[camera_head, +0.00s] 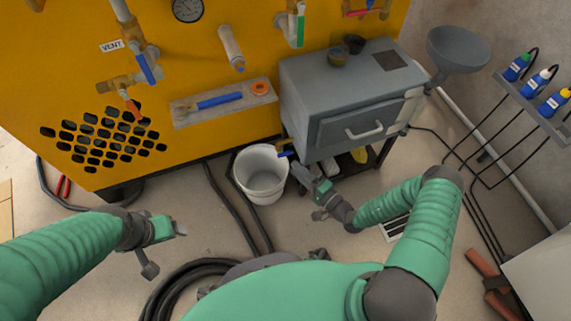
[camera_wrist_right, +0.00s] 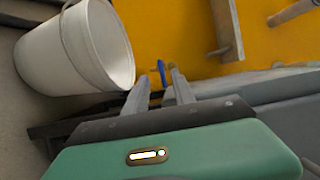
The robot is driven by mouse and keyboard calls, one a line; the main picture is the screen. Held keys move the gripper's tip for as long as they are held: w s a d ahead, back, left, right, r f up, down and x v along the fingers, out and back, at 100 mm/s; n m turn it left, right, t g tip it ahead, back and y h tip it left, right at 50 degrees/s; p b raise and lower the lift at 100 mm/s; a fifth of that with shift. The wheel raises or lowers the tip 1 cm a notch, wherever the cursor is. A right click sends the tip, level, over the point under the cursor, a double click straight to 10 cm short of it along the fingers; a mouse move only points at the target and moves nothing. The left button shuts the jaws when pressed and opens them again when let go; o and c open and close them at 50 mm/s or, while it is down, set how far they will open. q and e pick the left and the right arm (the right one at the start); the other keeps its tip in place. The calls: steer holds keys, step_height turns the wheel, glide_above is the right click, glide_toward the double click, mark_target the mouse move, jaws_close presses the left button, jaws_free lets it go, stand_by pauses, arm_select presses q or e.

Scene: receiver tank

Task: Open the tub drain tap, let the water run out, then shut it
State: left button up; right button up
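The drain tap (camera_head: 286,154) has a blue lever and a brass-coloured body. It sits low at the left of the grey tub cabinet (camera_head: 345,88), beside the white bucket (camera_head: 243,178). My right gripper (camera_head: 300,172) is just right of the bucket and close to the tap. In the right wrist view its fingers (camera_wrist_right: 159,92) are apart, with the blue lever (camera_wrist_right: 161,72) showing beyond and between the tips. I see no contact. The bucket (camera_wrist_right: 48,55) is on the left there. My left gripper (camera_head: 180,229) is far from the tap, at the lower left; its fingers are unclear.
The yellow machine panel (camera_head: 190,70) stands behind, with a shelf (camera_head: 222,103) holding a blue-handled tool. Black hoses (camera_head: 232,205) run across the floor left of the bucket. A grey funnel (camera_head: 458,50) and a bottle rack (camera_head: 535,105) are at the right.

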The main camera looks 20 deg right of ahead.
steer(key=b+x, duration=0.2)
steer(key=x, duration=0.4)
arm_select(q)
steer(key=shift+s+x, duration=0.2)
steer(key=shift+x, duration=0.65)
steer(key=shift+s+x, duration=0.15)
steer(key=shift+x, duration=0.65)
arm_select(e)
jaws_close()
